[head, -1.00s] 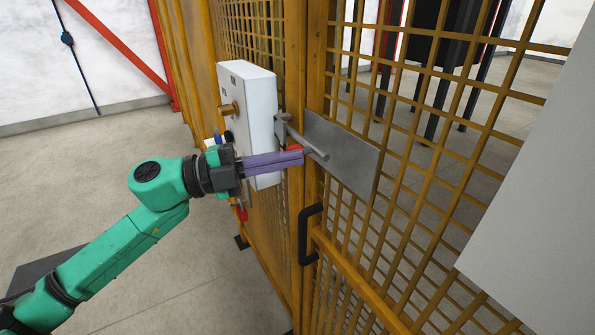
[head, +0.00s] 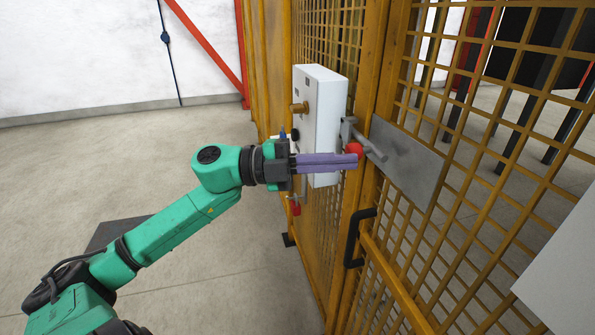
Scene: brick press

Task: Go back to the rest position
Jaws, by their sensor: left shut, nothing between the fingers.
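My left gripper (head: 357,160) is on a green arm that comes in from the lower left. Its long purple fingers are shut together and empty. They lie in front of the white control box (head: 318,115) on the yellow fence, with the tips close to a red knob (head: 354,150) by the gate bolt. I cannot tell whether the tips touch it. The grey bolt (head: 372,146) and its metal plate (head: 409,165) sit on the gate. The right gripper is not in view.
The yellow mesh fence (head: 385,75) fills the right side. A black gate handle (head: 356,238) sits low on the gate. A red padlock (head: 295,208) hangs below the box. A pale panel (head: 560,270) stands at the lower right.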

